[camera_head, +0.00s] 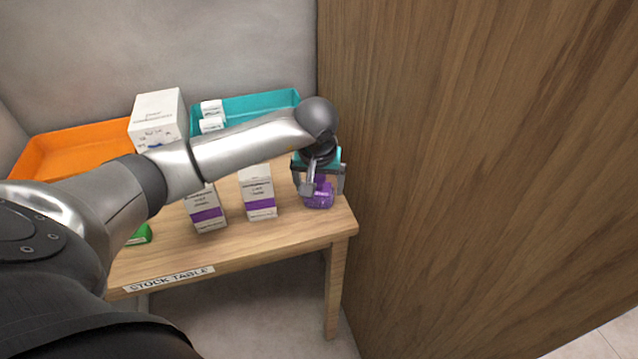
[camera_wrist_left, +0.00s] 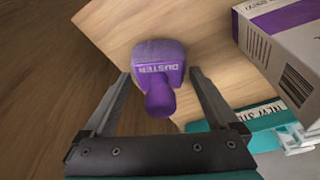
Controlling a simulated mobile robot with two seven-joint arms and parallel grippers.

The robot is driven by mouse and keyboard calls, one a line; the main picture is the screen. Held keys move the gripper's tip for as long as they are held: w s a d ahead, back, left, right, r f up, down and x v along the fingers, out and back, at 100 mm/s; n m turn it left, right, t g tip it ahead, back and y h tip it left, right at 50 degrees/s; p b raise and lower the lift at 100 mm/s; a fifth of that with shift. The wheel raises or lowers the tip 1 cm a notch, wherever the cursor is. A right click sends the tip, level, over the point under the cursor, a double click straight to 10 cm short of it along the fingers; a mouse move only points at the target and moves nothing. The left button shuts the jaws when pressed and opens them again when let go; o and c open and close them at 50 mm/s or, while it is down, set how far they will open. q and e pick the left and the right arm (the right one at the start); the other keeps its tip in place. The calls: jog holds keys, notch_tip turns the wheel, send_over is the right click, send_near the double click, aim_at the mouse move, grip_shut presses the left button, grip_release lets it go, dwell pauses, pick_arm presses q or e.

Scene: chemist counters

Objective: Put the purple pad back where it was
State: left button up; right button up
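The purple pad (camera_head: 319,199) lies on the stock table near its right end. In the left wrist view the pad (camera_wrist_left: 158,68) is a purple block lettered DUSTER, with a round purple knob toward me. My left gripper (camera_head: 319,184) is directly over it. In the left wrist view the gripper (camera_wrist_left: 160,75) has its fingers spread, one on each side of the pad and knob. Gaps show between the fingers and the knob, so the gripper looks open and not closed on it. My right gripper is not in view.
On the wooden table (camera_head: 285,232) two white-and-purple cartons (camera_head: 207,212) (camera_head: 258,194) stand left of the pad. Behind are an orange tray (camera_head: 80,143), a teal tray (camera_head: 270,103) and a large white box (camera_head: 157,115). A wooden panel (camera_head: 450,170) rises close on the right.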

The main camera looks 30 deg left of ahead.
aim_at(318, 199)
pick_arm(q)
jog(key=shift+o, duration=0.2)
jog(key=shift+r, duration=0.1)
jog(key=shift+r, duration=0.35)
jog(key=p+v, duration=0.2)
jog(key=v, duration=0.9)
jog(key=shift+r, duration=0.2)
jog(key=shift+s+d, duration=0.1)
jog(key=shift+f, duration=0.1)
